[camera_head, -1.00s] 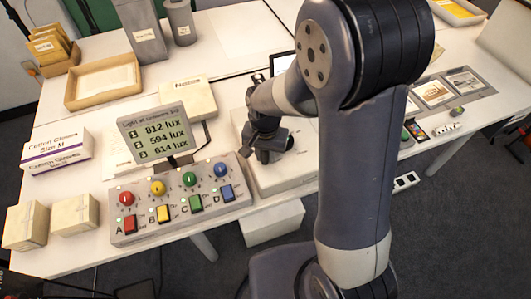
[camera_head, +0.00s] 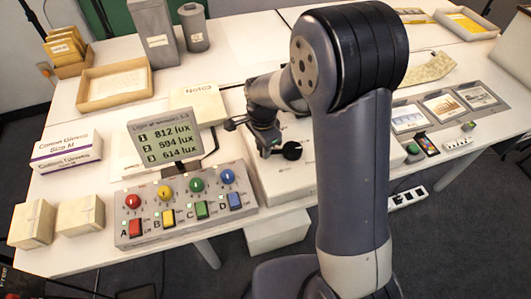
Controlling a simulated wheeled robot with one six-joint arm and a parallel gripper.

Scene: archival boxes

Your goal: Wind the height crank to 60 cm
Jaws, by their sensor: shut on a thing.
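The height crank shows as a black round knob (camera_head: 291,150) on top of a pale box (camera_head: 285,180) right of the control panel. My gripper (camera_head: 266,150) points down over the box, just left of the knob. It is shut on the crank, though the grip itself is small and dark and the fingertips are hard to make out. No height scale or height figure can be read in this view.
A panel (camera_head: 190,226) with coloured knobs and switches stands to the left. Its screen (camera_head: 165,138) gives light in lux. Framed pictures (camera_head: 445,105) lie on the right.

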